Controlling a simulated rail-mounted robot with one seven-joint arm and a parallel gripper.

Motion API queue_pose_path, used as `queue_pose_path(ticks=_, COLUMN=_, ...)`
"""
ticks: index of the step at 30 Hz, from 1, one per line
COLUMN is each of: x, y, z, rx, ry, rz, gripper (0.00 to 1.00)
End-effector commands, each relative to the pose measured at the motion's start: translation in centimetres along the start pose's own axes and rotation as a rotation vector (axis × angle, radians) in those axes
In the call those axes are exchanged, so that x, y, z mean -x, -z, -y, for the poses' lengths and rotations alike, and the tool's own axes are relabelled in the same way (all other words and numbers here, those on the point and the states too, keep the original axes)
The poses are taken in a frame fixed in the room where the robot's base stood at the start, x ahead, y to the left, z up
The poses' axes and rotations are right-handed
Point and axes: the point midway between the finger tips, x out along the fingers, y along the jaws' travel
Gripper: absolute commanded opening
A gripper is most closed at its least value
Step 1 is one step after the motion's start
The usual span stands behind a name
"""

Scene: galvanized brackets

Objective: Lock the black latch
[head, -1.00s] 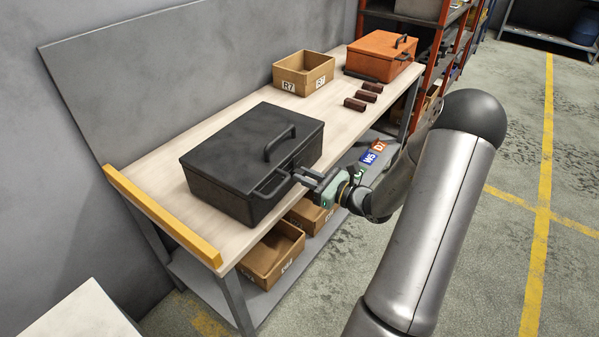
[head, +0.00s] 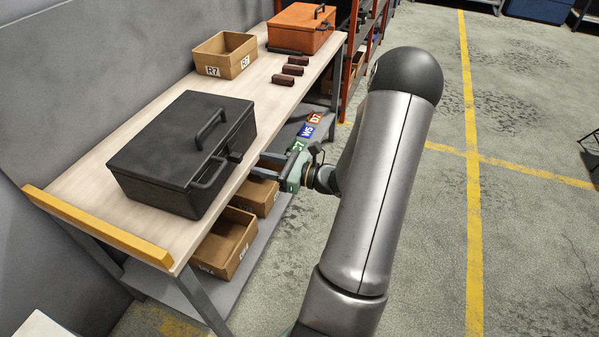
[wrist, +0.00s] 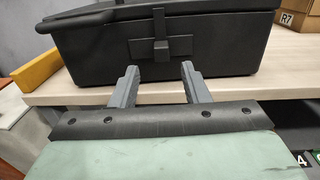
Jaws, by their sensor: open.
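The black box (head: 165,165) stands with its lid down on the workbench, and its front fills the top of the wrist view (wrist: 90,50). The black latch (wrist: 160,25) is a narrow vertical tab at the middle of the box front, reaching down to a small square block. It shows small in the head view (head: 235,157). Whether it is fastened is hard to tell, black on black. My gripper (wrist: 160,70) is open and empty, pointing at the box front just below the latch. In the head view my gripper (head: 261,167) is off the bench's front edge, apart from the box.
The pale bench (head: 90,185) has a yellow strip (head: 100,227) at its near end. A cardboard bin (head: 225,57), several dark blocks (head: 284,80) and an orange box (head: 300,32) lie farther along. Open bins (head: 225,245) sit on the lower shelf.

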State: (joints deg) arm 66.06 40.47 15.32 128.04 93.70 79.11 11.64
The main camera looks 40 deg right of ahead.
Motion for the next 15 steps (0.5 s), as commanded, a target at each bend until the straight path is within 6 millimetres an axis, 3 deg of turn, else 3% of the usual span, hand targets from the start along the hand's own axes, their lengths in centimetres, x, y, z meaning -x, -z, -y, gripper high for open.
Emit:
queue_pose_path(ticks=6, x=5.6, y=0.1, z=0.0, rx=-0.001, ry=0.004, rz=-0.001, gripper=0.42)
queue_pose_path(ticks=15, x=10.2, y=0.0, z=0.0, rx=0.001, ry=0.0, rz=0.0, gripper=0.42)
